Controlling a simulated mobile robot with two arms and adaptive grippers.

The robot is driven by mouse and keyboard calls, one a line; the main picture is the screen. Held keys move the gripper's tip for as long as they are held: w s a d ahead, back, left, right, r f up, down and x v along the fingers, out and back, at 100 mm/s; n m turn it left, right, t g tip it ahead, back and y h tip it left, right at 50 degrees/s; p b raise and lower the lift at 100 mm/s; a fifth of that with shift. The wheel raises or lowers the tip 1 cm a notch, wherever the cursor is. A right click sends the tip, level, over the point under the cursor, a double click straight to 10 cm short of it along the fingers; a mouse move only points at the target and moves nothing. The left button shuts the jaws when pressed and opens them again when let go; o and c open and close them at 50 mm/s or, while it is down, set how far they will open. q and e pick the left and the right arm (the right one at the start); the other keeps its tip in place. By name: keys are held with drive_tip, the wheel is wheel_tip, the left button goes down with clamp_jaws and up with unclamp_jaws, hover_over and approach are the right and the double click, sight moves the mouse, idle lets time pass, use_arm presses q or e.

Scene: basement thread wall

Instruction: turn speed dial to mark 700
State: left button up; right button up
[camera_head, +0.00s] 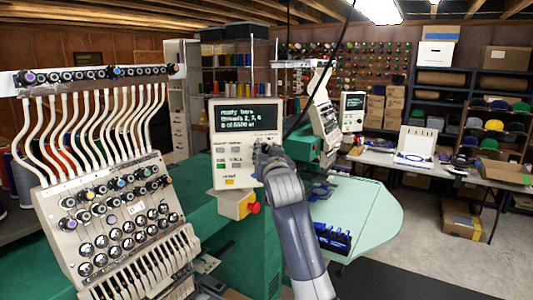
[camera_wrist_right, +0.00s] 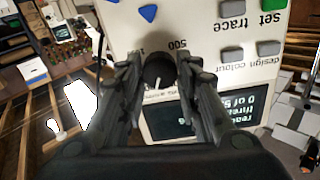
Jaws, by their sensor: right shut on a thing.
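The speed dial (camera_wrist_right: 159,68) is a round black knob with a short white pointer line, on the pale control panel (camera_head: 233,180). In the right wrist view, where the panel appears upside down, the pointer is toward the picture's bottom, on the screen side. A printed 500 shows at the dial's upper right; part of another number shows at its upper left. The 700 mark cannot be made out. My right gripper (camera_wrist_right: 158,72) is shut on the dial, one finger on each side. In the head view my right gripper (camera_head: 263,152) hides the dial. My left gripper is out of view.
The panel has a lit screen (camera_head: 246,116) and several buttons. A red knob (camera_head: 253,208) sits on the yellow-and-white box below. The multi-needle embroidery head (camera_head: 120,215) stands to the left. A pale green table (camera_head: 365,215) with blue items lies to the right of my arm.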

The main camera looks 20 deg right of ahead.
drive_tip(key=n, duration=0.5)
drive_tip(key=shift+r, duration=0.1)
drive_tip(key=n, duration=0.5)
drive_tip(key=shift+n, duration=0.3)
idle(0.4)
drive_tip(key=o, duration=1.1)
drive_tip(key=shift+a, duration=0.1)
drive_tip(key=v, duration=1.2)
